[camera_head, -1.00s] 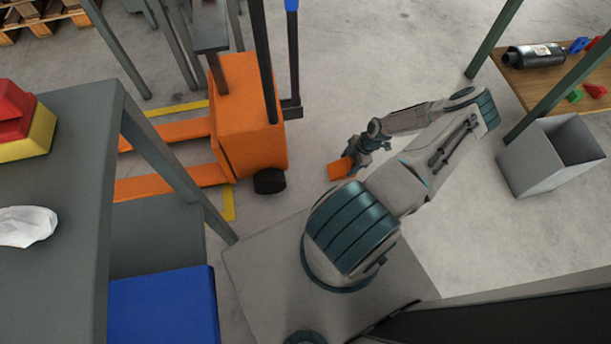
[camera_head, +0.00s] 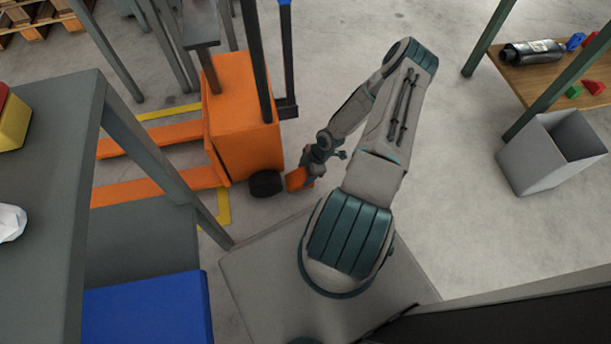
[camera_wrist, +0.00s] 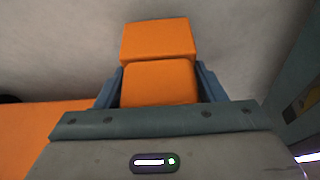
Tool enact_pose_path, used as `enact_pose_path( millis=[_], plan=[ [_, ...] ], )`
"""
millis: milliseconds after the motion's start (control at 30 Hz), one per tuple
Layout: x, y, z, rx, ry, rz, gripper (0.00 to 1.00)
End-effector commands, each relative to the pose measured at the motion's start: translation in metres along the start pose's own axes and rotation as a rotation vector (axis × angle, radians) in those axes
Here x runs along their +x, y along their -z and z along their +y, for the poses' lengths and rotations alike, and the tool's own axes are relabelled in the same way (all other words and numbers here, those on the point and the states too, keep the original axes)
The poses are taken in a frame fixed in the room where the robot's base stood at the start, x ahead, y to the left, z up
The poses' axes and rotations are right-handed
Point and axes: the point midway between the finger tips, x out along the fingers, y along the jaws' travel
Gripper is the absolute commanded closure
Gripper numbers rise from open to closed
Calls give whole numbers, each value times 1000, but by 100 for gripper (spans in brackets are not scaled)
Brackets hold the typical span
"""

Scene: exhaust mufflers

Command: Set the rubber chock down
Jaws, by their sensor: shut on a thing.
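The orange rubber chock (camera_head: 297,179) is in my gripper (camera_head: 308,171), low beside the black wheel of the orange pallet truck (camera_head: 241,120). In the wrist view the chock (camera_wrist: 157,42) shows as a stepped orange block between the two blue-grey fingers of my gripper (camera_wrist: 159,84). The fingers are shut on its sides. Pale floor shows behind it. Whether the chock touches the floor or the wheel I cannot tell.
The truck's black wheel (camera_head: 265,183) is just left of the chock. A grey table (camera_head: 45,200) and a blue bin (camera_head: 148,310) stand at left. A grey bin (camera_head: 530,165) and a wooden table with a muffler (camera_head: 531,52) are at right. Floor between is clear.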

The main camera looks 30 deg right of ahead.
Motion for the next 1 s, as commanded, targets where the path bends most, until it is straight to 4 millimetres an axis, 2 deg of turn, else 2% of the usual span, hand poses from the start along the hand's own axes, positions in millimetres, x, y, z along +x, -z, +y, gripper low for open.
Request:
enact_pose_path(
  millis=[33,133,533,567,600,633,1000],
  plan=[
    [11,-4,0,0,1,1,68],
    [22,-9,0,-1,0,0,68],
    [27,-11,0,-1,0,0,68],
    [25,-11,0,-1,0,0,28],
    [25,-10,0,-1,0,0,17],
    [25,-10,0,-1,0,0,15],
    [20,-9,0,-1,0,0,15]
  ],
)
